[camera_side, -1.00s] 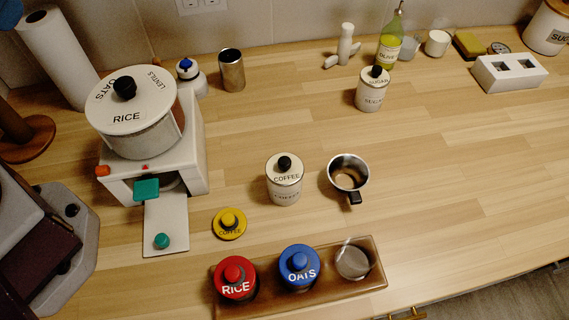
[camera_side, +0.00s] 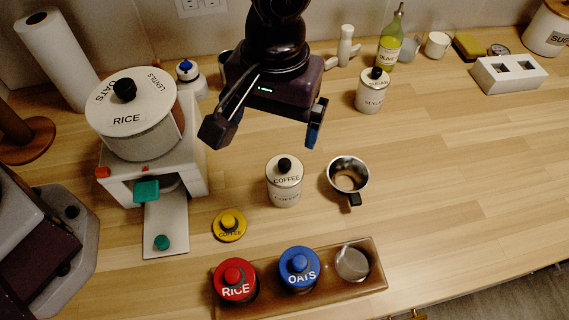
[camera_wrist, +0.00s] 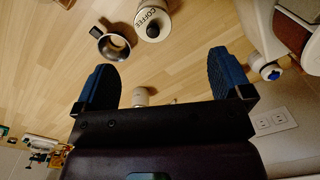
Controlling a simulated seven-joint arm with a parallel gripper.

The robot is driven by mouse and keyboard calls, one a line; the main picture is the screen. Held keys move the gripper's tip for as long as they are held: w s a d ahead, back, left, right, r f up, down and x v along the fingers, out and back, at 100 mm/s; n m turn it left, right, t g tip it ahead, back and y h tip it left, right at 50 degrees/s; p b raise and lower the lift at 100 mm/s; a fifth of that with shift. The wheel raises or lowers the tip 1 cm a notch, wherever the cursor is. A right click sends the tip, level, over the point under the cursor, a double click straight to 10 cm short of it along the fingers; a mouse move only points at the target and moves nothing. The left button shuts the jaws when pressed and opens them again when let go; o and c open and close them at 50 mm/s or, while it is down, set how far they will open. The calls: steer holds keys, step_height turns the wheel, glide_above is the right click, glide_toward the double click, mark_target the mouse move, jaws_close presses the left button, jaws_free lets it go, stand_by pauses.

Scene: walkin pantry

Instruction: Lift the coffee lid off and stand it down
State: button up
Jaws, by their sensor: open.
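The white coffee canister (camera_side: 284,194) stands upright on the wooden counter. Its lid (camera_side: 285,172), labelled COFFEE with a black knob, sits on top. In the wrist view the canister (camera_wrist: 150,9) is near the top edge, with its black knob (camera_wrist: 153,30) visible.
A metal mug (camera_side: 348,174) stands right of the canister. A wooden tray (camera_side: 322,287) with red and blue-lidded jars is in front. A white dispenser (camera_side: 190,130) stands left. The sugar canister (camera_side: 371,95) is at back right.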

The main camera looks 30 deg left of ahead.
mark_target(285, 162)
steer(key=f+n, duration=0.1)
steer(key=f, duration=0.1)
steer(key=w+f+n, duration=0.1)
steer(key=f, duration=0.1)
steer(key=d+f+n, duration=0.1)
steer(key=f, duration=0.1)
steer(key=shift+w+f, duration=0.2)
steer(key=shift+f, duration=0.05)
steer(key=f, duration=0.5)
steer(key=shift+w+a+f, duration=0.1)
steer(key=shift+w+a, duration=0.05)
steer(key=shift+a, duration=0.1)
steer(key=c, duration=1)
